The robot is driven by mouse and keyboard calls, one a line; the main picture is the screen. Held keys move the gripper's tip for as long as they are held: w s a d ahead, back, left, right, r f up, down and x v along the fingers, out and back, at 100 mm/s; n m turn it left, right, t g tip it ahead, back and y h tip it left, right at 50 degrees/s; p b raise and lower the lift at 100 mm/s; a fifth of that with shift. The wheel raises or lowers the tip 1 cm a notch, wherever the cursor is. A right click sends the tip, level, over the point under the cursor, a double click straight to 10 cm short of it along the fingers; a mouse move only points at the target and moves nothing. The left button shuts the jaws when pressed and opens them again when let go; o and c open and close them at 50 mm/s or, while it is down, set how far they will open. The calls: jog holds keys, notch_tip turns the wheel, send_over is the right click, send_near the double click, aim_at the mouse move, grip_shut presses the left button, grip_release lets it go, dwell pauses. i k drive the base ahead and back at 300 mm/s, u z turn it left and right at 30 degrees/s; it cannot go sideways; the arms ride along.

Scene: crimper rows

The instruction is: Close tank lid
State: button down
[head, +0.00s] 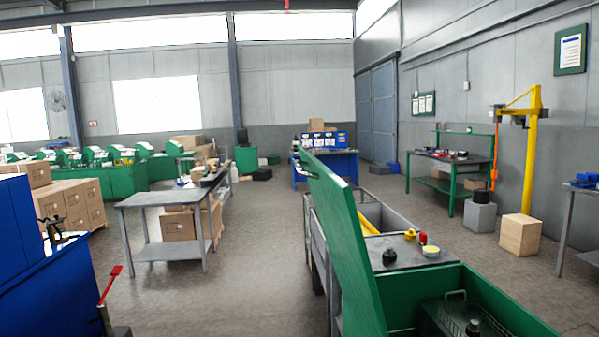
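The green tank lid (345,230) stands open, raised nearly upright and seen at a steep angle. It rises from the left side of the green tank (507,303) at the bottom right. The tank's top is uncovered, and a tray with a wire handle and a dark knob shows inside it. The lower end of the lid and the front of the tank are cut off by the picture's bottom edge. My gripper is not in view.
A grey bench top with a red-capped jar (423,238) and small items adjoins the tank. A grey table (165,198) stands left of centre. A blue cabinet (40,270) and a red lever (110,285) are at the left. Floor between them is clear.

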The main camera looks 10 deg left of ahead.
aim_at(336, 207)
jog(key=i, duration=0.9)
jog(key=u, duration=0.05)
